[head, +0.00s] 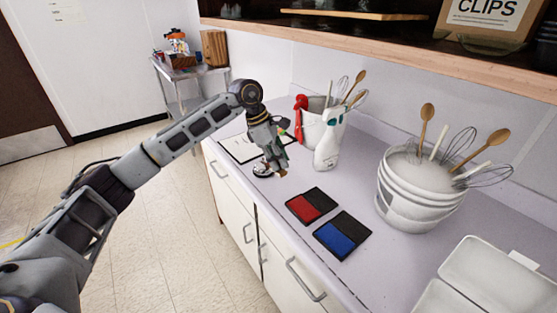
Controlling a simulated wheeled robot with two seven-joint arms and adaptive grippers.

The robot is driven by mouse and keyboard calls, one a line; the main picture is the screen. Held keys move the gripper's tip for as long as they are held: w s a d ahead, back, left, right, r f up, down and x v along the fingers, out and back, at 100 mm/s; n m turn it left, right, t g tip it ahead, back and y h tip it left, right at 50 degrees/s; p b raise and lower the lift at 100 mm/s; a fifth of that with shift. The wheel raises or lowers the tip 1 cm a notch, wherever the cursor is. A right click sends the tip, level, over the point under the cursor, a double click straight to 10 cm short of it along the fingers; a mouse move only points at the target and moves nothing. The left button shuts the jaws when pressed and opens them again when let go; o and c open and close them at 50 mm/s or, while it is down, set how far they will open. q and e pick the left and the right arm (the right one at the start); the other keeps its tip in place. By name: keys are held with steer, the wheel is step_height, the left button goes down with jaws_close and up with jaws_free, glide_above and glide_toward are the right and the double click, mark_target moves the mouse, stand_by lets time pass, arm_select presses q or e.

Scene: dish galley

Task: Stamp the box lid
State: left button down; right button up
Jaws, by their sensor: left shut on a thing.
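My left gripper (272,163) reaches over the counter from the left, pointing down. It is shut on a small stamp, mostly hidden by the fingers, near the counter's front edge. A red ink pad (306,208) and a blue ink pad (336,238) lie open, with dark lids, to the right of and nearer than the gripper. A white box (498,275) stands open at the lower right, partly cut off by the frame. My right gripper is not in view.
A white spray bottle (327,150) stands just right of the gripper. A white bucket (408,200) of whisks and spoons stands farther right. A pale sheet with a dark edge (235,150) lies behind the gripper. A shelf (400,57) overhangs the counter.

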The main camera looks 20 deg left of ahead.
arm_select(q)
steer(key=c, duration=1.9)
jaws_free()
steer(key=shift+c, duration=1.3)
steer(key=shift+o, duration=0.8)
steer(key=shift+c, duration=0.4)
steer(key=shift+f, duration=0.1)
